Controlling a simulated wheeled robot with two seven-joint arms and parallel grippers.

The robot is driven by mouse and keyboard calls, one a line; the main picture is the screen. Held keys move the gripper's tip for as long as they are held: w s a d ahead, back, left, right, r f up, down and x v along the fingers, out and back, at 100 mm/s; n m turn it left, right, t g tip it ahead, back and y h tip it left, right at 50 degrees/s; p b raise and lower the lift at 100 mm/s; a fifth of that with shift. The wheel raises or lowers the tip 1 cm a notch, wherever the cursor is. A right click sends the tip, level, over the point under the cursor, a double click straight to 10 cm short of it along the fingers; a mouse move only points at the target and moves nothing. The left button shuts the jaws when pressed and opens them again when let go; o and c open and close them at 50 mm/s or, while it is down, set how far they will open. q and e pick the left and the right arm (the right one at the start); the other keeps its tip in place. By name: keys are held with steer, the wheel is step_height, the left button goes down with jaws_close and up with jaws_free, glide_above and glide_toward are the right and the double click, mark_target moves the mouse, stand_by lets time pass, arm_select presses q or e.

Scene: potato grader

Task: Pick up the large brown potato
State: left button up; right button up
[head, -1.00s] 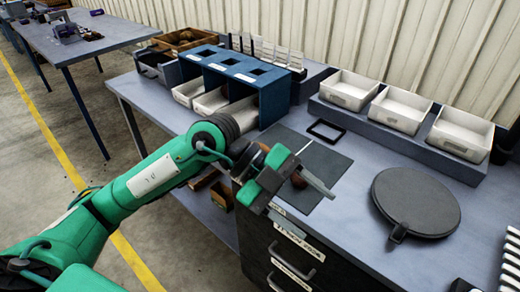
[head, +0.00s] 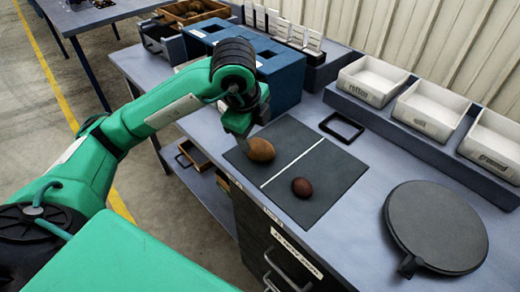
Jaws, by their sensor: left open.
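The large brown potato (head: 262,150) lies on the left part of the dark mat (head: 325,178), left of its white line. A smaller dark reddish potato (head: 302,187) lies on the right part of the mat. My left gripper (head: 242,138) is open and points down just behind and left of the brown potato. My right gripper is not in view.
A round dark plate (head: 436,225) stands on the right of the bench. White labelled bins (head: 432,104) sit on a raised shelf at the back right. A black square frame (head: 342,127) lies behind the mat. A blue box unit (head: 283,70) stands behind my left gripper.

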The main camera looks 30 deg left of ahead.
mark_target(258, 146)
arm_select(q)
steer(key=x, duration=0.3)
steer(key=shift+w+r, duration=0.1)
steer(key=shift+x, duration=0.85)
steer(key=p+x, duration=0.1)
steer(key=x, duration=0.3)
steer(key=shift+w+a, duration=0.15)
steer(key=c, duration=0.7)
steer(key=shift+c, duration=0.5)
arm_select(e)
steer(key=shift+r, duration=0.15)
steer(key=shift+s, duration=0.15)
